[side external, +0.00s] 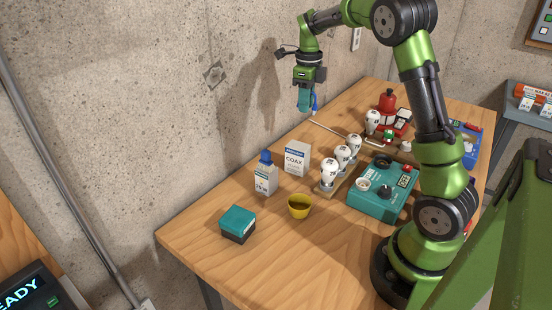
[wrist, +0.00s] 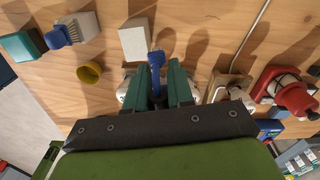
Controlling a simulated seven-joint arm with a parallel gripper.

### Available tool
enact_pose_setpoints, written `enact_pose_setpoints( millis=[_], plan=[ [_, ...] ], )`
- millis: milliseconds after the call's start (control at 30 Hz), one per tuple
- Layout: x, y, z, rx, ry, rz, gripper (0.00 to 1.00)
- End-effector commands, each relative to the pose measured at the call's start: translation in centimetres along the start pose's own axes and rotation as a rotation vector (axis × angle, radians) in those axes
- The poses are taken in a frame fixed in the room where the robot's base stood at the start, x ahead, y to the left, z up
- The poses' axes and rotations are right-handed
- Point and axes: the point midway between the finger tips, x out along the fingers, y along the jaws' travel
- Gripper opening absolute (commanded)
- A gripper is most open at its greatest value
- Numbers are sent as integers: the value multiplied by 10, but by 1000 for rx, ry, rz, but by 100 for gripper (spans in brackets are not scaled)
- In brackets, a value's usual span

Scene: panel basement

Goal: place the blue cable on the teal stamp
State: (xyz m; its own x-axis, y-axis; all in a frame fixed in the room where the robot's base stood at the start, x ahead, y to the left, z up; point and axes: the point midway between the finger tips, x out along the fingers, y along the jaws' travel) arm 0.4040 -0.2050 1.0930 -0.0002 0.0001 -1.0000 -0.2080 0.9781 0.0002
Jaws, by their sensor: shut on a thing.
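The blue cable (side external: 314,104) is held high above the far side of the table, and only a small part of it shows. In the wrist view the blue cable (wrist: 156,62) sticks out between the teal fingers. My gripper (side external: 306,108) is shut on it, pointing down. The fingers also show in the wrist view (wrist: 158,82), with the cable between them. The teal stamp (side external: 238,222), a block with a teal top and dark base, lies on the table's front left, well away from my gripper. It also shows at the left of the wrist view (wrist: 20,44).
A blue-capped bottle (side external: 265,176), a white COAX box (side external: 297,158) and a yellow cup (side external: 299,207) stand between stamp and gripper. Several bulbs (side external: 342,156), a teal device (side external: 380,203) and a red item (side external: 388,105) stand to the right. Concrete wall (side external: 150,100) runs behind.

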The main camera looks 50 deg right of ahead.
Motion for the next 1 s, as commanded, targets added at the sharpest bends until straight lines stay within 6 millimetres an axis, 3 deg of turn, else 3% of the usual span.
enact_pose_setpoints(
  millis=[133, 267, 400, 500, 700, 900, 1000],
  plan=[
    [-8, 71, 5, -226, -5, 1, 0],
    [-10, 142, -5, -473, -6, 1, 0],
    [-8, 211, -30, -757, -5, -1, 0],
    [-4, 248, -54, -938, -4, -3, 0],
    [5, 291, -92, -1197, -3, -2, 0],
    [14, 312, -121, -1372, -2, -1, 0],
    [29, 311, -121, -1369, 4, 2, 0]
  ],
)
